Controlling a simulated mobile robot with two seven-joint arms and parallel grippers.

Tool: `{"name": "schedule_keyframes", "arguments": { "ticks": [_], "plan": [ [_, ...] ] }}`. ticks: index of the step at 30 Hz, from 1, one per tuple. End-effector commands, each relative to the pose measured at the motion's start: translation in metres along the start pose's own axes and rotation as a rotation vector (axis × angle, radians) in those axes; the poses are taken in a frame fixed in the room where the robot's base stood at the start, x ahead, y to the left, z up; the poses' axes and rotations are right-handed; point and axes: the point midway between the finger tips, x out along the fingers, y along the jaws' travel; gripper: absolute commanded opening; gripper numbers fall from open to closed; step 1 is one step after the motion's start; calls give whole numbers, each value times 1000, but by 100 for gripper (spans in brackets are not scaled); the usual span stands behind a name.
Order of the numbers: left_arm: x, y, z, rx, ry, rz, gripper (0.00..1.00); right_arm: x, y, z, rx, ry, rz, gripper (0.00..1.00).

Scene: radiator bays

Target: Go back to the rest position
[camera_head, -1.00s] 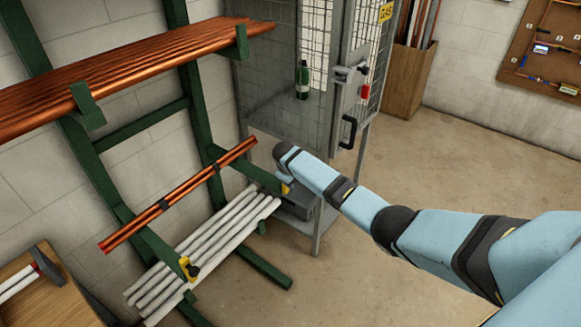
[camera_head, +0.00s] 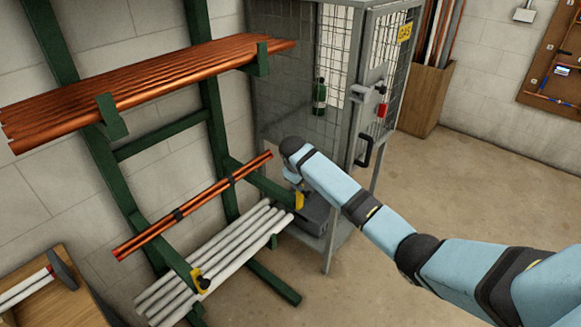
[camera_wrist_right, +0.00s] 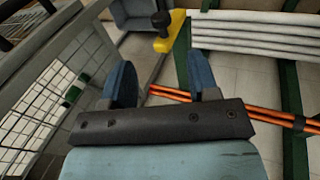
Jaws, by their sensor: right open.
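My right arm comes in from the right in the head view. Its wrist end is beside the pipe rack, in front of the gas cage, and the fingers are mostly hidden there. In the right wrist view my right gripper (camera_wrist_right: 160,85) is open, with two blue fingers apart and nothing between them but floor and a stretch of copper pipe further off. My left gripper is not in view.
The green rack (camera_head: 215,150) bears copper pipes (camera_head: 150,80) above, a copper bundle (camera_head: 195,205) below, and white pipes (camera_head: 215,262) lowest. A yellow-tipped rack arm (camera_head: 299,200) is close to my wrist. The mesh cage (camera_head: 345,130) stands behind. Floor at right (camera_head: 470,190) is clear.

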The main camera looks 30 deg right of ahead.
Motion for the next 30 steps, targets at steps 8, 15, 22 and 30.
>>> {"name": "schedule_keyframes", "arguments": {
  "ticks": [8,15,22,30],
  "plan": [
    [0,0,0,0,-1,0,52,7,-12,4,-7,17,-7,55],
    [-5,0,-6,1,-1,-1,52,47,-112,51,-30,203,-76,55],
    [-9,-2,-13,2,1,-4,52,52,-217,126,14,443,-177,55],
    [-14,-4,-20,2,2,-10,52,6,-297,226,149,695,-278,55]
  ]
}}
